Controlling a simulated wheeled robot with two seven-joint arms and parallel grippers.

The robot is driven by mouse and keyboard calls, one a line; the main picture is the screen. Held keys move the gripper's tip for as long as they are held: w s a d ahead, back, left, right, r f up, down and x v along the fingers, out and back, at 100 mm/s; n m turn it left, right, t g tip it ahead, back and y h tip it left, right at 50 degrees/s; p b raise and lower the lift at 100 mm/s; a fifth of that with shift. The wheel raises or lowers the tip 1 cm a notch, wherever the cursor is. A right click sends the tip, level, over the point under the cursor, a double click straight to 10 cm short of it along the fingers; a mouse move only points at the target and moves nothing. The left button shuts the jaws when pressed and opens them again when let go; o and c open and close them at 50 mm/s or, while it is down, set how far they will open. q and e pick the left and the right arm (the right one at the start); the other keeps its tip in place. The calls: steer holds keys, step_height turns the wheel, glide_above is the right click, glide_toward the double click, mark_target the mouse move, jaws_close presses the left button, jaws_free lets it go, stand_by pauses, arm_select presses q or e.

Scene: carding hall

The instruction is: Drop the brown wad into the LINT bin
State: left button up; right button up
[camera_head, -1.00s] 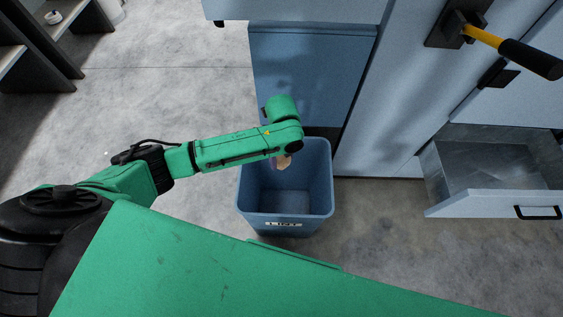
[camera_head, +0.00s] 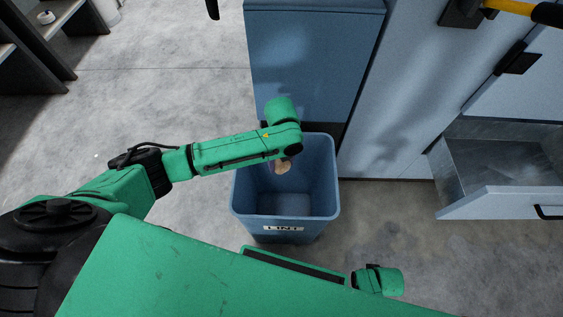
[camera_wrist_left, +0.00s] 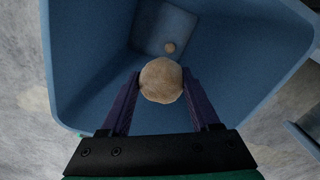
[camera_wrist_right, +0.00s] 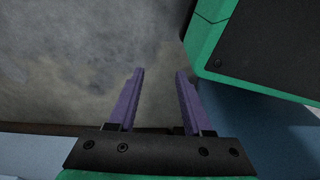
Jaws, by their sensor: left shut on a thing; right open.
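The brown wad (camera_wrist_left: 161,80) is a rounded tan lump held between the purple fingers of my left gripper (camera_wrist_left: 161,88), which is shut on it. In the head view the wad (camera_head: 283,167) shows below my left wrist, over the opening of the blue LINT bin (camera_head: 329,180). The bin stands upright on the floor with its label (camera_head: 283,228) on the near side. The left wrist view looks down into the bin (camera_wrist_left: 90,60). My right gripper (camera_wrist_right: 160,75) is open and empty above bare floor.
A blue cabinet (camera_head: 305,70) stands right behind the bin. An open grey drawer (camera_head: 500,165) juts out at the right. Dark shelving (camera_head: 35,60) is at the far left. Concrete floor (camera_head: 170,90) is clear left of the bin.

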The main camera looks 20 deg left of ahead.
arm_select(q)
steer(key=o, duration=1.4)
step_height(320, 180, up, 15)
steer(key=p, duration=0.3)
steer(key=shift+f+p, duration=0.2)
steer(key=shift+p, duration=0.2)
arm_select(e)
steer(key=s+d+f, duration=0.1)
steer(key=s+f, duration=0.1)
steer(key=s, duration=0.5)
steer(key=shift+s+d+f, duration=0.15)
steer(key=shift+d+f, duration=0.05)
steer(key=shift+d, duration=0.1)
steer(key=shift+s, duration=0.1)
